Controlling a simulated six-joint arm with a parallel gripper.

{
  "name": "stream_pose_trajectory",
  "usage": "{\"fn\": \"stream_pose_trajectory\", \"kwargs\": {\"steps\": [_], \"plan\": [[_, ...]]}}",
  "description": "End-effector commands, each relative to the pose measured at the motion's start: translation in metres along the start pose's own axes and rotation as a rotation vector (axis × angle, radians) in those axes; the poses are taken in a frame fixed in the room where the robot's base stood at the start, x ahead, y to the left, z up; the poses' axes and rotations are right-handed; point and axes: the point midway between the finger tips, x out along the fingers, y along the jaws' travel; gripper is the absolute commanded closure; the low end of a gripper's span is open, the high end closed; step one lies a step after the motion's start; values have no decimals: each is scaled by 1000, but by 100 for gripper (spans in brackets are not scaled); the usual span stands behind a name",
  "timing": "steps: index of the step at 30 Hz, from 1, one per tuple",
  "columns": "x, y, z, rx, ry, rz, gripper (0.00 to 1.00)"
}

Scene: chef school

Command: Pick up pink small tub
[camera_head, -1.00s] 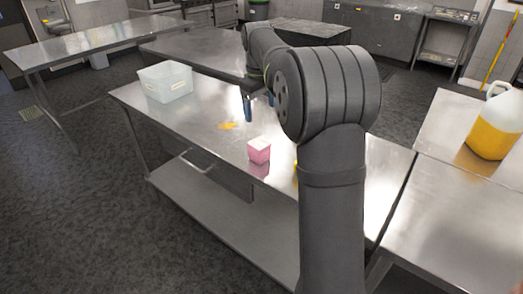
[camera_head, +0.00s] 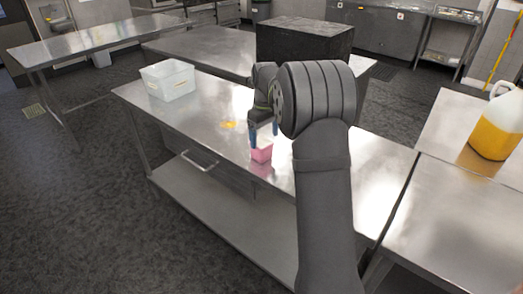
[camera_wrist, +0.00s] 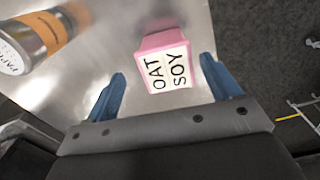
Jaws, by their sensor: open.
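The pink small tub (camera_head: 261,154) stands on the steel table near its front edge. In the wrist view the tub (camera_wrist: 158,40) has a white label reading OAT and SOY. My gripper (camera_head: 263,136) is right above the tub in the head view, its blue fingers pointing down. In the wrist view my open gripper (camera_wrist: 165,88) has one finger on each side of the tub's label end, with a gap on both sides. The fingers are not closed on it. My arm hides part of the table to the right.
A clear bin (camera_head: 168,80) stands at the table's far left end. A jug of yellow liquid (camera_head: 497,125) stands on the right-hand table. The steel table (camera_head: 205,113) is mostly bare.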

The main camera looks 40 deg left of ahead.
Motion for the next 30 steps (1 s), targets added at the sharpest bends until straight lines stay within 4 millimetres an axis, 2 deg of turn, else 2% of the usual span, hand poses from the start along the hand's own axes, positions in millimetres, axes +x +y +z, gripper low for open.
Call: {"fn": "stream_pose_trajectory", "kwargs": {"steps": [12, 20, 21, 29, 30], "plan": [[49, -7, -4, 1, -1, 0, 18], [53, -7, -4, 0, 1, 1, 18], [53, -7, -4, 0, 1, 1, 20], [52, -7, -4, 0, 1, 1, 71], [52, -7, -4, 0, 1, 1, 72]]}}
